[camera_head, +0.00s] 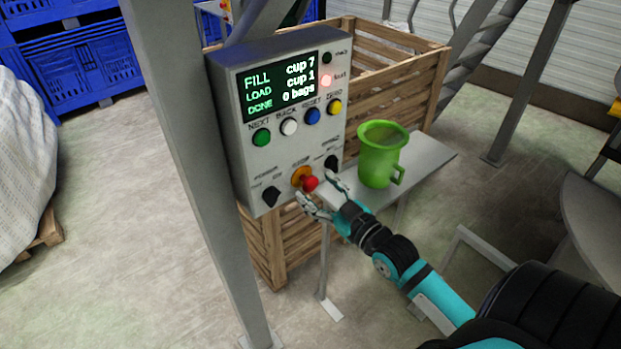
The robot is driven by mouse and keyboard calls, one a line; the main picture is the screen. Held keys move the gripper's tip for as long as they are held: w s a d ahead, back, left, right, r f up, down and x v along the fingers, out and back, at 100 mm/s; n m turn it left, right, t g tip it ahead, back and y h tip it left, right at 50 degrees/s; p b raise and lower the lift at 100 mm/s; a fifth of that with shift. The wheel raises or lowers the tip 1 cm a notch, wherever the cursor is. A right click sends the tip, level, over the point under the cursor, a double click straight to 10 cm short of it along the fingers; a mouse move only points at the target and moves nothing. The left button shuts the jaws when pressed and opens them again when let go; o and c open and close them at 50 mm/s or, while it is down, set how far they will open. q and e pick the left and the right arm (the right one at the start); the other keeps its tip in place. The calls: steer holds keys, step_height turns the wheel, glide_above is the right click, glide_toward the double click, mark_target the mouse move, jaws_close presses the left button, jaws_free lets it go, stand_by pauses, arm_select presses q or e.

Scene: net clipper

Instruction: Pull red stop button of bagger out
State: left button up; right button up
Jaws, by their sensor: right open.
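The red stop button (310,183) sits on an orange-yellow base low on the front of the grey bagger control box (226,97). The box screen (281,85) reads "FILL cup 7, LOAD cup 1, DONE 0 bags". My right gripper (316,197) is open, with its fingers just below and to the right of the red button. I cannot tell whether a fingertip touches the button. My left gripper is not in view.
Black knobs flank the button, one on the left (271,196) and one on the right (331,163). A green jug (382,155) stands on a grey shelf (430,158) right of the box. A grey post (190,140) is at left, and a wooden crate (268,250) is behind.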

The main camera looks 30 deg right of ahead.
mark_target(312, 187)
steer(key=shift+w+a, duration=0.15)
steer(key=shift+w, duration=0.7)
steer(key=shift+w+a, duration=0.15)
steer(key=shift+w, duration=0.65)
jaws_close()
